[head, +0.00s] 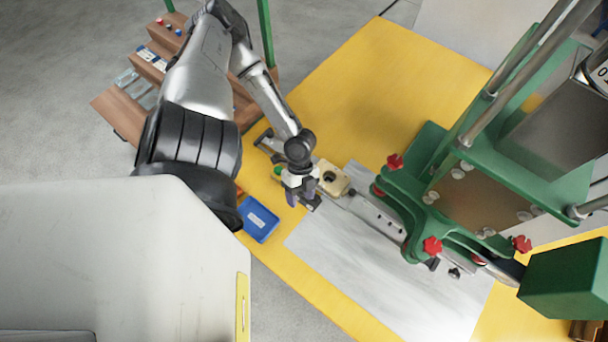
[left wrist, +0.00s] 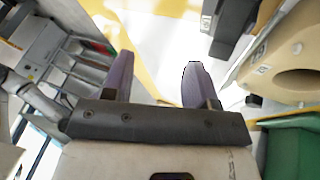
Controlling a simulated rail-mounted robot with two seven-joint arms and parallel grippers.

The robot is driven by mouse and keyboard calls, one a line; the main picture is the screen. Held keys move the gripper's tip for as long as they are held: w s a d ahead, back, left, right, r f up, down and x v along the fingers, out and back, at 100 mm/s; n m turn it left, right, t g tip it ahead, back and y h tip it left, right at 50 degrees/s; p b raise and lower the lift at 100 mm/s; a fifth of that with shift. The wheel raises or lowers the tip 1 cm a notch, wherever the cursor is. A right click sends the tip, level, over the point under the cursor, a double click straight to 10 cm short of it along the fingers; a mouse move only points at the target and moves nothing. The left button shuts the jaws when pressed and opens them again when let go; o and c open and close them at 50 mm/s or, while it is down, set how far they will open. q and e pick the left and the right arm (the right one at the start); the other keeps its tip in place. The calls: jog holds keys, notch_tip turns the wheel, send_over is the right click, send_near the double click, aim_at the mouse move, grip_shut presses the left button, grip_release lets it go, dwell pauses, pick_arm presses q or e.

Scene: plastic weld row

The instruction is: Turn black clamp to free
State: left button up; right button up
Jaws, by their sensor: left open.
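My left gripper (head: 300,198) hangs over the work table beside a beige block with a round dark hole (head: 331,178). In the left wrist view its two purple fingers (left wrist: 157,82) stand apart with nothing between them. A black part (left wrist: 230,28) with a small white label shows ahead and to the right of the fingers, apart from them; I cannot tell for sure if it is the black clamp. The beige block (left wrist: 285,65) is at the right there. In the head view my gripper hides part of the area around the block. My right gripper is not seen.
A green machine frame (head: 430,200) with red star knobs (head: 432,246) stands right of the block. A blue tray (head: 259,222) lies on the yellow table (head: 345,95), left of a grey sheet (head: 340,255). Brown stepped shelves (head: 125,105) stand at the back left.

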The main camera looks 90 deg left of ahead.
pick_arm(q)
jog(key=shift+s+a+f, duration=0.1)
jog(key=shift+s+a, duration=0.1)
jog(key=shift+a, duration=0.05)
dwell(0.4)
